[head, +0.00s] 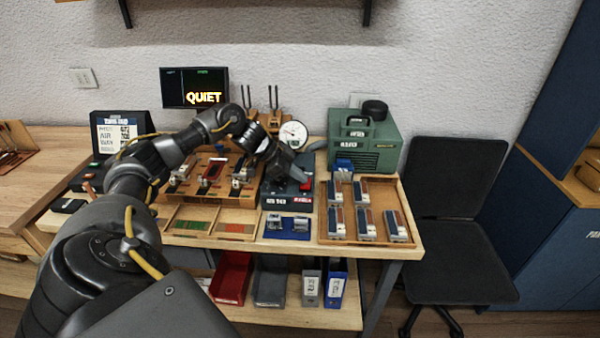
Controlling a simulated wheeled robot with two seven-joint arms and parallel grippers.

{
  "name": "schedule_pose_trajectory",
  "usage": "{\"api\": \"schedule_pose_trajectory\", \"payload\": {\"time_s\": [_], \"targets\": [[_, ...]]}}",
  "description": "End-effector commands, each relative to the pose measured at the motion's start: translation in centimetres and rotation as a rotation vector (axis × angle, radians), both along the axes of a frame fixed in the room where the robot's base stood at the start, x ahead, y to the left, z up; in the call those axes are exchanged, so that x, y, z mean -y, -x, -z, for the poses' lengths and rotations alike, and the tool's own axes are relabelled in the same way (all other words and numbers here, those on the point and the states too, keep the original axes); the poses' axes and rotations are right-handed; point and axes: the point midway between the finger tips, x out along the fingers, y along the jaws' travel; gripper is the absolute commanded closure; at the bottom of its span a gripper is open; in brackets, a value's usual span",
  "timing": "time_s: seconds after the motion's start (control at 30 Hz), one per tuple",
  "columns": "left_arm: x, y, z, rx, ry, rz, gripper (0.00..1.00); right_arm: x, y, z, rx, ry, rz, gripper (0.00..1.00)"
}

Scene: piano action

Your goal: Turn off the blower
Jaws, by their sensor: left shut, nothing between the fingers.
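The blower appears to be the green box (378,150) at the back right of the bench, with a round black cap on top and small labels on its front. A dark box (288,198) with a white label and a red part (306,186) on its right side stands in front and to the left of it. My left gripper (298,174) is shut and empty, pointing down over this dark box and covering part of its top. I cannot tell whether it touches the box. My right gripper is out of view.
A screen (194,87) at the back reads "QUIET". A round dial gauge (293,134) stands behind my gripper. A wooden tray (376,190) with several small blocks lies to the right, and a blue mat (287,228) lies in front. A black chair (450,230) stands right of the bench.

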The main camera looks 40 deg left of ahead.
Motion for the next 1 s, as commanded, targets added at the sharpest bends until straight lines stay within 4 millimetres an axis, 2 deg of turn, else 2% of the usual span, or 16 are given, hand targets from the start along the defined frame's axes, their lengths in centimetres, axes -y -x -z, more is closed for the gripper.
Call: {"api": "schedule_pose_trajectory", "payload": {"time_s": [0.47, 0.57, 0.77, 0.8, 0.83, 1.0], "targets": [[0.1, 0.2, -0.6, 0.000, 0.001, -0.001, 1.00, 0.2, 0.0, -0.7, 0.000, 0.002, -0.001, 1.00], [0.0, 0.2, -1.7, 0.001, 0.001, -0.001, 1.00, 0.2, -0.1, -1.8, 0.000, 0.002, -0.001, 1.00], [-0.4, 0.1, -5.2, -0.001, 0.001, -0.006, 1.00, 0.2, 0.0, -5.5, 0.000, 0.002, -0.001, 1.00], [-1.1, 0.4, -4.8, 0.002, -0.001, -0.008, 1.00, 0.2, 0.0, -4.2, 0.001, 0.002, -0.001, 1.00], [-1.6, 0.7, -5.1, 0.003, -0.002, -0.008, 1.00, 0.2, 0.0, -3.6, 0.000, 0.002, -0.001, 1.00], [-3.9, 2.2, -7.8, 0.003, 0.000, -0.008, 1.00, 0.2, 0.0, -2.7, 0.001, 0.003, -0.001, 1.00]]}}
